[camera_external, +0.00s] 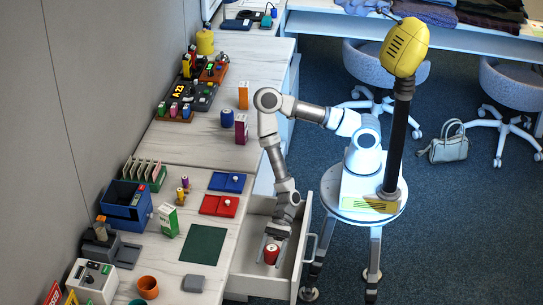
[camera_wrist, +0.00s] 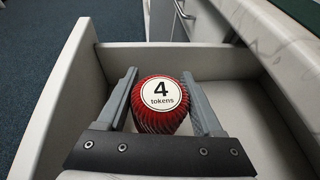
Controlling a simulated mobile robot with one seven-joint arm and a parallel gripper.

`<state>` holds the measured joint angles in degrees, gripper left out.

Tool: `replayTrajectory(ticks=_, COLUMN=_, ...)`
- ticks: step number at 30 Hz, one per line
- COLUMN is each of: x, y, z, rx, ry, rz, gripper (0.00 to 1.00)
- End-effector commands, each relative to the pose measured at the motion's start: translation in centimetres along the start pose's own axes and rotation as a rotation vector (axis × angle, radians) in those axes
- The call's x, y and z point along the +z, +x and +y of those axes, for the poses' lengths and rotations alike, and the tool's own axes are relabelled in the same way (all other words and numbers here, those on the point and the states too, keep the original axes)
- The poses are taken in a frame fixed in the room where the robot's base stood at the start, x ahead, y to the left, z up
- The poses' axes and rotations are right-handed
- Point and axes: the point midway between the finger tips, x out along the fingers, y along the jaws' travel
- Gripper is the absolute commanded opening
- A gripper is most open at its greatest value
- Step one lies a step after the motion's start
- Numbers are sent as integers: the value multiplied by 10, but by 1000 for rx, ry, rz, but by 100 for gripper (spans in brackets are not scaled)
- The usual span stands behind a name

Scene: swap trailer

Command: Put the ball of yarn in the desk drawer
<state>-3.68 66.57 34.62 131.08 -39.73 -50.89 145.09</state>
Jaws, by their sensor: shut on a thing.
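The red, ribbed ball of yarn (camera_external: 271,255) is inside the open desk drawer (camera_external: 299,250). In the wrist view the ball of yarn (camera_wrist: 160,118) has a round white label reading "4 tokens". My gripper (camera_external: 272,246) points down into the drawer. In the wrist view, the two grey fingers of my gripper (camera_wrist: 160,75) are on either side of the ball, shut on it. The drawer's pale walls (camera_wrist: 70,70) surround them. I cannot tell if the ball touches the drawer floor.
The desk top (camera_external: 197,248) beside the drawer carries a dark green mat (camera_external: 203,246), red (camera_external: 219,206) and blue (camera_external: 227,182) trays, a blue bin (camera_external: 127,206) and an orange cup (camera_external: 148,287). The drawer handle (camera_external: 309,253) faces right. The rest of the drawer looks empty.

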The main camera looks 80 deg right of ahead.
Motion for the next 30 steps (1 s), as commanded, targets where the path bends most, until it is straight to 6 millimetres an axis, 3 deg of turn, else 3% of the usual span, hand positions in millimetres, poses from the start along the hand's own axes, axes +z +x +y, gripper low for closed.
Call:
replayTrajectory(ticks=3, x=-4, y=13, z=8, rx=3, ry=-1, rz=0, gripper=14)
replayTrajectory(ticks=9, x=-7, y=20, z=10, rx=0, ry=0, rz=0, gripper=14)
replayTrajectory(ticks=18, x=-42, y=34, z=11, rx=1, ry=0, rz=0, gripper=14)
replayTrajectory(ticks=29, x=-46, y=35, z=10, rx=-1, ry=2, rz=0, gripper=14)
replayTrajectory(ticks=30, x=-45, y=35, z=10, rx=0, ry=1, rz=0, gripper=72)
